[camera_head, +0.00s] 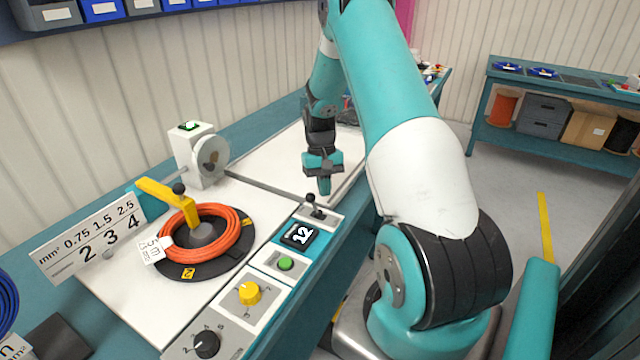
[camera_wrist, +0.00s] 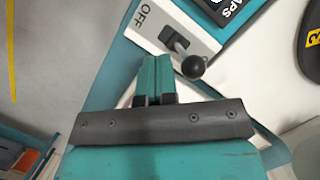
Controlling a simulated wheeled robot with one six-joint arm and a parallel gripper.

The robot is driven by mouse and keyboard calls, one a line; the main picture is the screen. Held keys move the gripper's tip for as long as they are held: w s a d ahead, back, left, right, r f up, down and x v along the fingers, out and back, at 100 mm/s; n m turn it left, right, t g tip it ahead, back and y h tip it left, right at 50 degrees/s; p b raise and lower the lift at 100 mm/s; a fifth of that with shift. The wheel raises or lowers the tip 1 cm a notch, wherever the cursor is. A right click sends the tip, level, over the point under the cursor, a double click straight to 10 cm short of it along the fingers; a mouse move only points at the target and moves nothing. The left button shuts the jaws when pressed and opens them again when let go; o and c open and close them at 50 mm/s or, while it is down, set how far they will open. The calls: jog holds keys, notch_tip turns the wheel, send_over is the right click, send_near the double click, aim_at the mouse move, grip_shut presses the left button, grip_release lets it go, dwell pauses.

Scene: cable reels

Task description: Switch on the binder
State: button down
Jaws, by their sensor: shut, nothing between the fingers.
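A small lever switch with a black ball knob (camera_head: 311,199) stands on a white plate at the far end of the control row. In the wrist view its knob (camera_wrist: 193,66) is close, and the plate (camera_wrist: 185,20) reads OFF on the left. I cannot tell surely which way the lever is set. My gripper (camera_head: 324,190) points down just beyond the lever. In the wrist view its fingers (camera_wrist: 158,62) are together and empty, just left of the knob, with a small apparent gap. The binder may be the white unit (camera_head: 190,150) with a grey wheel and green-lit top.
A counter display (camera_head: 300,234) reads 12 beside the lever. Nearer are a green button (camera_head: 285,263), a yellow knob (camera_head: 250,293) and a black knob (camera_head: 206,344). An orange cable coil (camera_head: 232,247) lies on a turntable with a yellow arm (camera_head: 163,192). White bench surface beyond my gripper is clear.

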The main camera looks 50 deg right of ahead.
jog(key=shift+s, duration=0.15)
jog(key=shift+r, duration=0.1)
jog(key=shift+r+p, duration=0.75)
jog(key=d+v, duration=0.2)
jog(key=v, duration=0.9)
jog(key=shift+d, duration=0.1)
